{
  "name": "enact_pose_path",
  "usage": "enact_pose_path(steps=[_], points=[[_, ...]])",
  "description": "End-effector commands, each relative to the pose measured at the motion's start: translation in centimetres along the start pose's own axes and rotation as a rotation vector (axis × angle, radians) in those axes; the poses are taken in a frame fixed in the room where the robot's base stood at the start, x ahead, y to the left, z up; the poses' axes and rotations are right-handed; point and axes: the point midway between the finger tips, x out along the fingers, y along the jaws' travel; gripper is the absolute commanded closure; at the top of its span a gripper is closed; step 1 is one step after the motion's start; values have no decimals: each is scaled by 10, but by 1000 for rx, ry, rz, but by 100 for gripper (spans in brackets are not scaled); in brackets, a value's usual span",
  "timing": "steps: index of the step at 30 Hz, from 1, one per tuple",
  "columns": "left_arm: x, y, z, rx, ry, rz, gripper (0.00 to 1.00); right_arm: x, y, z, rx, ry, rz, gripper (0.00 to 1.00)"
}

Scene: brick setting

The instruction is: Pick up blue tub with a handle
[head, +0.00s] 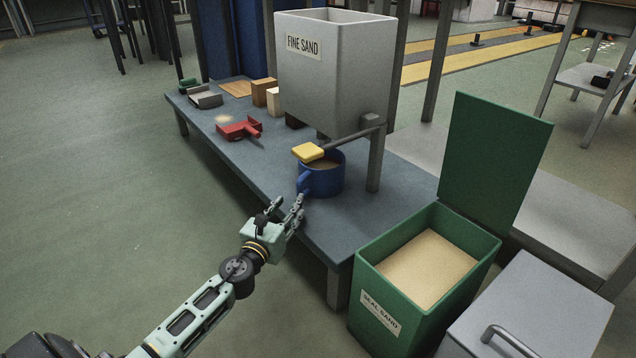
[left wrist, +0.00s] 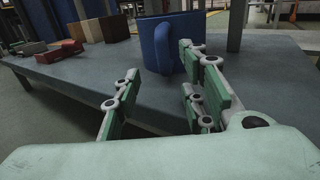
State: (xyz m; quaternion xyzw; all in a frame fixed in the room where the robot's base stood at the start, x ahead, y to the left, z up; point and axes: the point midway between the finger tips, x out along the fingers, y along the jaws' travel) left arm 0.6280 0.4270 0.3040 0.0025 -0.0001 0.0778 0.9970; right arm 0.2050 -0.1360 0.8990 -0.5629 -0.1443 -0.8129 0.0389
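The blue tub (head: 322,178) stands upright on the low blue-grey table (head: 240,170), under the spout of the fine sand hopper, with sand-coloured fill inside. Its handle (head: 304,183) faces left, toward my left gripper. In the left wrist view the tub (left wrist: 181,40) is just beyond the fingers, its handle (left wrist: 163,47) between them in the picture. My left gripper (head: 287,210) is open and empty at the table's front edge, short of the handle and apparently not touching it. My right gripper is not in view.
The grey hopper (head: 334,75) rises behind the tub; its yellow-ended lever (head: 308,152) hangs close above the rim. An open green sand bin (head: 385,270) stands at right. Floor at left is clear.

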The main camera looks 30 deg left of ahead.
Motion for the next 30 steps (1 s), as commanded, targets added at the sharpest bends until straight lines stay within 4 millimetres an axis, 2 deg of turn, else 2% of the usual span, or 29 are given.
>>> enact_pose_path(steps=[13, 18, 24, 30], points=[[50, -5, 1, -4, 0, -1, 62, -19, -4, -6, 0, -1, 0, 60], [58, -5, 2, -3, 1, -2, 62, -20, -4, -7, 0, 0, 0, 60], [58, -6, 2, -4, 1, -2, 62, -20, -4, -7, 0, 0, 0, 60], [58, -6, 2, -5, 1, -3, 79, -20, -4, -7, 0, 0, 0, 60]])
